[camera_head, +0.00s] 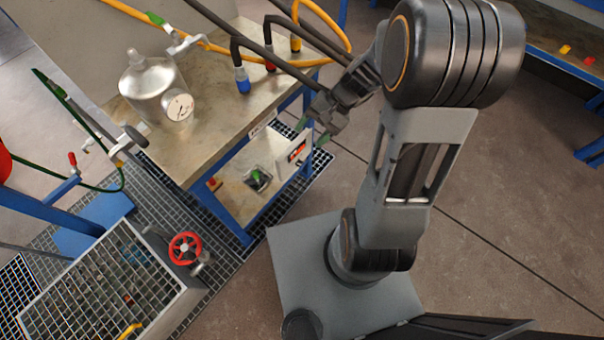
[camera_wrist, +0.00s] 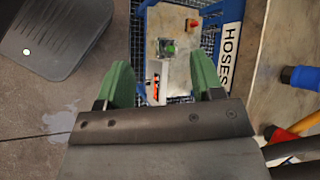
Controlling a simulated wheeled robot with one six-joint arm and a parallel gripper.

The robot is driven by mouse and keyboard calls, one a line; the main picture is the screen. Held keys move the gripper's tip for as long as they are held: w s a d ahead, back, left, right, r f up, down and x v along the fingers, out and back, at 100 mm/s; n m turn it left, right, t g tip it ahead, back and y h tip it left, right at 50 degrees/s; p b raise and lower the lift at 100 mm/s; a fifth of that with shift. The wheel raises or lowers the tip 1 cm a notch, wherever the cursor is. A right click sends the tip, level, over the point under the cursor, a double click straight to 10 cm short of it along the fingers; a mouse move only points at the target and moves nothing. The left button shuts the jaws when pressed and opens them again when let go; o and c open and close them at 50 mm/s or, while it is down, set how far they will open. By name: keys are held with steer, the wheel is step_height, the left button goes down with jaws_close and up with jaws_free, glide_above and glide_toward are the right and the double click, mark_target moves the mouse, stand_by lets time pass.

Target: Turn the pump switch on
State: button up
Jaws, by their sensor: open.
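A pale switch panel (camera_head: 291,161) sits at the end of the blue-framed bench, below the tabletop. A red-orange switch (camera_head: 297,150) is on its face. My gripper (camera_head: 312,131) hangs just above and in front of the panel, with its green fingertips apart and nothing between them. In the wrist view, my gripper (camera_wrist: 163,85) points down toward the bench end. The red-orange switch (camera_wrist: 155,89) appears between the fingers, seen steeply. I cannot tell the switch position. A green pump-like unit (camera_head: 257,178) lies on the lower shelf and also shows in the wrist view (camera_wrist: 168,47).
Dark hoses with blue (camera_head: 242,81), red and yellow ends hang by the bench edge near my arm. A HOSES label (camera_wrist: 230,58) is on the edge.

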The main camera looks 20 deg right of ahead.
steer(key=w+d+f+m+t+y+b, duration=0.2)
steer(key=f+m+t+b, duration=0.25)
steer(key=f, duration=0.75)
steer(key=w+d+f+m+t+y+b, duration=0.25)
steer(key=f+m+b, duration=0.25)
steer(key=f, duration=0.7)
steer(key=w+d+f+m+t+y+b, duration=0.25)
steer(key=f+m+t+b, duration=0.2)
steer(key=f, duration=0.75)
steer(key=m+t+h+b, duration=0.5)
steer(key=m+b, duration=0.1)
steer(key=b, duration=0.2)
glide_toward(301, 165)
steer(key=x, duration=0.9)
steer(key=shift+w+r, duration=0.1)
steer(key=shift+r, duration=0.05)
steer(key=c, duration=0.9)
